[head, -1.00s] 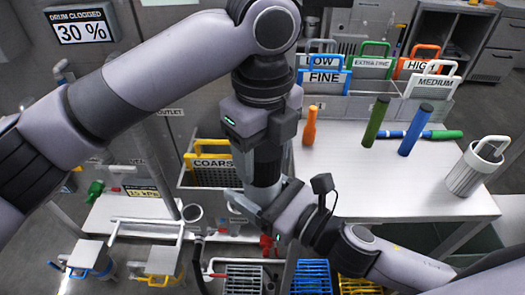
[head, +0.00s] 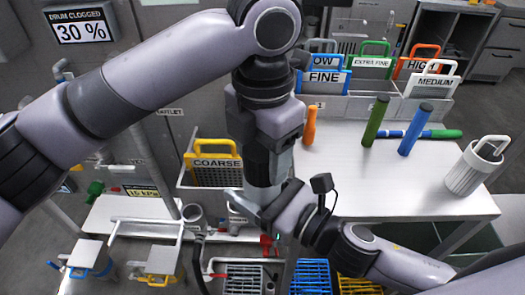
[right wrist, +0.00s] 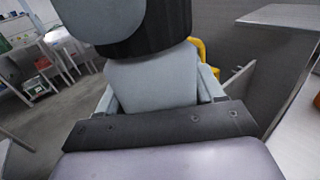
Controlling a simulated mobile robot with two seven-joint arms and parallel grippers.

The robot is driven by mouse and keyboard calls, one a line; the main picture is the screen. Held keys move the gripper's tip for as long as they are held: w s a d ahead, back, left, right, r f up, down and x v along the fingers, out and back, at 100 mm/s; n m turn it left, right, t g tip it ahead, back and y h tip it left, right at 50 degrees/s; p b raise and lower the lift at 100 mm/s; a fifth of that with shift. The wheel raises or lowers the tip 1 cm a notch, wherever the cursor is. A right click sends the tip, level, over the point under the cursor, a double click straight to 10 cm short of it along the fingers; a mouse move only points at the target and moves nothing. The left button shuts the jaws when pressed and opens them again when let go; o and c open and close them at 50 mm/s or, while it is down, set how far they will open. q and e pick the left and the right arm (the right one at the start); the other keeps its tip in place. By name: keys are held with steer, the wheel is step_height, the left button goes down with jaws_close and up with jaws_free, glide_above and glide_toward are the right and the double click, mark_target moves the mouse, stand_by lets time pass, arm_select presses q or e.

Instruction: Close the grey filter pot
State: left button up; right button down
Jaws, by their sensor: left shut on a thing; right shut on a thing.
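The grey filter pot (head: 262,194) is upright between my two grippers, left of the white table. In the right wrist view its light grey body (right wrist: 152,80) shows between my fingers, under a black ridged cap (right wrist: 148,42). My left gripper (head: 268,158) reaches down from above and is shut on the cap. My right gripper (head: 257,203) comes in from the right and is shut around the pot's body. The grippers hide much of the pot, and I cannot tell how tightly cap and body meet.
The white table (head: 380,195) holds a ribbed canister with a handle (head: 468,172) and green (head: 376,121), blue (head: 415,130) and orange (head: 310,126) cylinders. Labelled screens stand in a rack behind. A yellow COARSE screen (head: 215,165) is close left of the pot. Coloured baskets are below.

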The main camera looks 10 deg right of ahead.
arm_select(q)
steer(key=shift+m, duration=0.4)
steer(key=o, duration=1)
steer(key=shift+r, duration=0.15)
